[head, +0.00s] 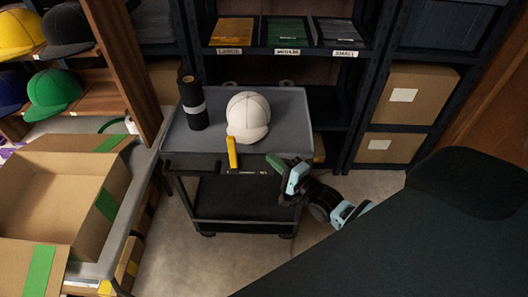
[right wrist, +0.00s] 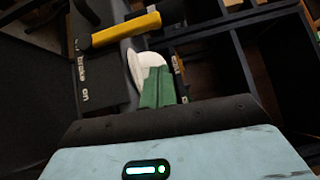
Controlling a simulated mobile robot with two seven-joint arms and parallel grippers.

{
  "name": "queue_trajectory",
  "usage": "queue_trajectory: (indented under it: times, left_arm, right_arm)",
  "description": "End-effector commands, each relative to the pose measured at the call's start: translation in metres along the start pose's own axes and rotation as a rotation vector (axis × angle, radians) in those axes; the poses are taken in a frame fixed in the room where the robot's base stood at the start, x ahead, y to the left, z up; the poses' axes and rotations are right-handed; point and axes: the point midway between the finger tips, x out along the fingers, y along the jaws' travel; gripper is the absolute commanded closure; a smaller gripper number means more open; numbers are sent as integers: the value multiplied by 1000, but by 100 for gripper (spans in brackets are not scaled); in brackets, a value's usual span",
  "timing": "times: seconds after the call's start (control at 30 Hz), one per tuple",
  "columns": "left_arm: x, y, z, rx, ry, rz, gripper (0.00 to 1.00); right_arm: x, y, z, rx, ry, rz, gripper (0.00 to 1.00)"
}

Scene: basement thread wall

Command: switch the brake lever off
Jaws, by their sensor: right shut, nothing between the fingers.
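The yellow brake lever (head: 232,152) is on the front edge of the grey cart (head: 290,110), pointing up toward the cap in the head view. In the right wrist view the yellow lever (right wrist: 125,28) lies across the upper left, near a dark panel with a white "brake on" label (right wrist: 82,75). My right gripper (head: 274,161) is at the cart's front right, to the right of the lever and apart from it. Its green fingers (right wrist: 157,88) are shut and empty. My left gripper is not in view.
A white cap (head: 248,116) and a black roll (head: 191,103) stand on the cart. An open cardboard box (head: 60,190) is on a table at left. Shelves with bins and boxes (head: 405,95) stand behind. Floor shows in front of the cart.

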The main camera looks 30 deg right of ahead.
Motion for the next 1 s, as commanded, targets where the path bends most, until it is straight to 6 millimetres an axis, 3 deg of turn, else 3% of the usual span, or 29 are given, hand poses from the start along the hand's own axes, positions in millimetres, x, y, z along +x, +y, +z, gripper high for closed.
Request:
queue_trajectory:
  times: [0.27,0.87,1.0]
  left_arm:
    - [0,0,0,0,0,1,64]
    - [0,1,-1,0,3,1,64]
    - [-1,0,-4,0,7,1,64]
  right_arm:
    - [-24,-1,0,0,0,0,100]
    - [-25,-1,0,-1,1,0,100]
    - [-34,8,8,-53,-1,33,100]
